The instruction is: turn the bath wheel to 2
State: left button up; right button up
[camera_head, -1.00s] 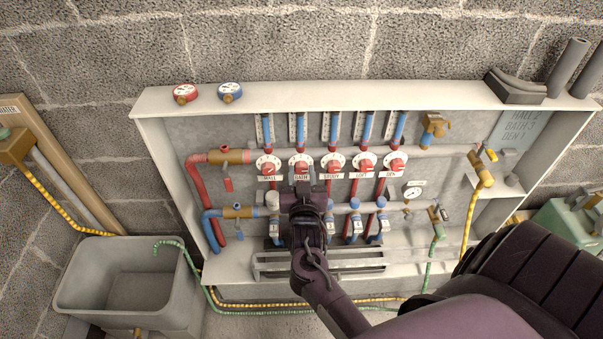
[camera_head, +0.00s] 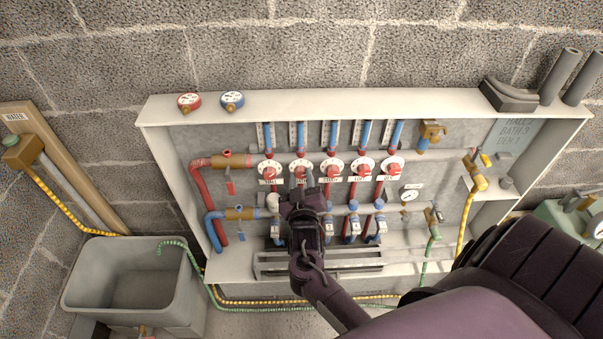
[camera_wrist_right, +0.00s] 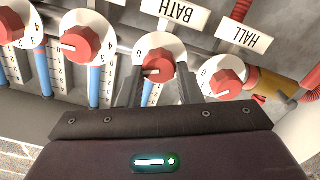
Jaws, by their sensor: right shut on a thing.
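The bath wheel is a red knob on a white numbered dial, second from the left in the row in the head view (camera_head: 300,171). In the right wrist view the bath wheel (camera_wrist_right: 153,62) appears upside down below the BATH label (camera_wrist_right: 174,11), with a 0 visible at the dial's left. My right gripper (camera_head: 304,187) reaches up to it from below. In the wrist view the right gripper's fingers (camera_wrist_right: 158,90) stand on both sides of the red knob, shut on it. The knob's exact setting is hard to read. My left gripper is not in view.
The hall wheel (camera_wrist_right: 222,78) sits close beside the fingers, and other red wheels (camera_head: 332,170) continue the row. Blue-tubed flow gauges (camera_head: 333,134) rise above them. A lettered plate (camera_head: 515,132) is at the cabinet's right. A grey tub (camera_head: 135,280) stands lower left.

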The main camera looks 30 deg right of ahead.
jog(key=n+p, duration=0.2)
jog(key=n, duration=0.1)
jog(key=shift+r+n+p, duration=0.15)
jog(key=shift+n+p, duration=0.15)
jog(key=shift+n, duration=0.1)
jog(key=n+p, duration=0.2)
jog(key=n, duration=0.1)
jog(key=shift+w+n, duration=0.1)
jog(key=shift+n, duration=0.2)
jog(key=n+p, duration=0.1)
jog(key=n, duration=0.2)
jog(key=shift+p, duration=0.4)
jog(key=shift+f+n+p, duration=0.25)
jog(key=shift+n+p, duration=0.25)
jog(key=shift+n, duration=0.8)
jog(key=o, duration=1)
jog(key=shift+f, duration=0.1)
